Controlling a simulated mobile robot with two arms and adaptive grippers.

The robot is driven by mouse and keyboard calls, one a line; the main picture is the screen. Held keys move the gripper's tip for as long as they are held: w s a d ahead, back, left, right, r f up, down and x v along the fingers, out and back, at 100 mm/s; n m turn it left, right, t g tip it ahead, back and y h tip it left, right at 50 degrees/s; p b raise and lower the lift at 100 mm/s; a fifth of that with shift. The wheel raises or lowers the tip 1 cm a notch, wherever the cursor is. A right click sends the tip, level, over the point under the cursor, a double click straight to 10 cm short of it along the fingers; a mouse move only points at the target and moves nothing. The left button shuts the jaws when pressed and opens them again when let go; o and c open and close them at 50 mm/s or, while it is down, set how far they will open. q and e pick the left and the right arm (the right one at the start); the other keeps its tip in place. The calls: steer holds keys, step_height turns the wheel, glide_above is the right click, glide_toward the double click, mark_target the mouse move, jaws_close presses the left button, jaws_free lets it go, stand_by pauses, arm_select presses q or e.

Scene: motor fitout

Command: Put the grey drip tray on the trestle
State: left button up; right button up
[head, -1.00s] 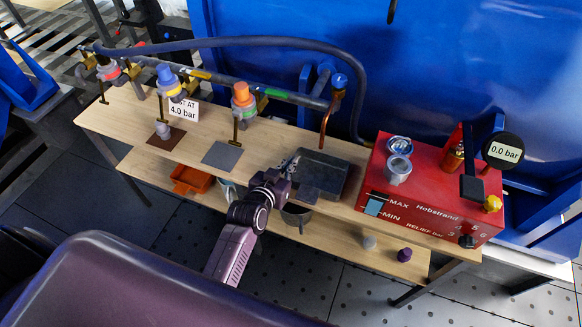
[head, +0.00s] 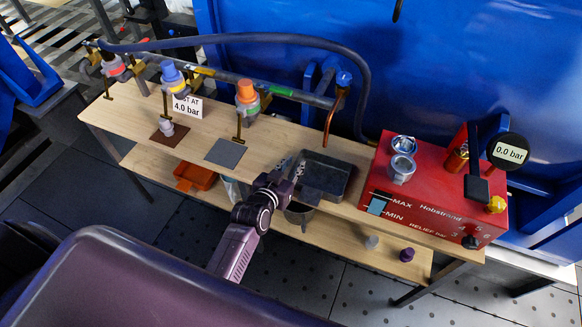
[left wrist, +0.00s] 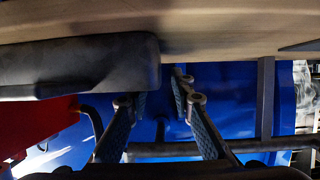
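The grey drip tray (head: 327,188), a dark shallow open box, rests on the wooden trestle (head: 270,145) just left of the red pump box, below the bent copper pipe (head: 331,118). My left gripper (head: 298,170) is at the tray's left side, its fingers spread beside the near-left corner. In the left wrist view the two fingers (left wrist: 160,92) are apart with nothing seen between them; the tray's dark end (left wrist: 90,65) is close beside them, against the pale trestle board (left wrist: 220,25). Contact between fingers and tray cannot be made out. My right gripper is not in view.
The red pump box (head: 430,195) stands at the trestle's right end. Grey (head: 223,151) and brown (head: 168,135) plates lie to the left beneath the valve pipe (head: 290,95).

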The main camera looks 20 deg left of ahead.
arm_select(q)
steer(key=v, duration=1.2)
steer(key=shift+d, duration=0.1)
steer(key=s+d+f+g, duration=0.15)
steer(key=s+f, duration=0.35)
steer(key=f, duration=0.5)
steer(key=s+f+m+g, duration=0.1)
steer(key=s+f+g, duration=0.25)
steer(key=f, duration=0.65)
steer(key=s+d+f+g, duration=0.1)
steer(key=s+f, duration=0.4)
steer(key=f, duration=0.4)
steer(key=s+a+f+g, duration=0.2)
steer(key=s+f, duration=0.3)
steer(key=s, duration=0.3)
steer(key=s+a+f+g, duration=0.2)
steer(key=s+f, duration=0.3)
steer(key=s, duration=0.4)
steer(key=s+a+f+m+g, duration=0.1)
steer(key=s+f+g, duration=0.1)
steer(key=s+f, duration=0.3)
steer(key=s, duration=0.3)
steer(key=shift+s+a+y, duration=0.25)
steer(key=shift+a+y, duration=0.15)
steer(key=shift+f, duration=0.15)
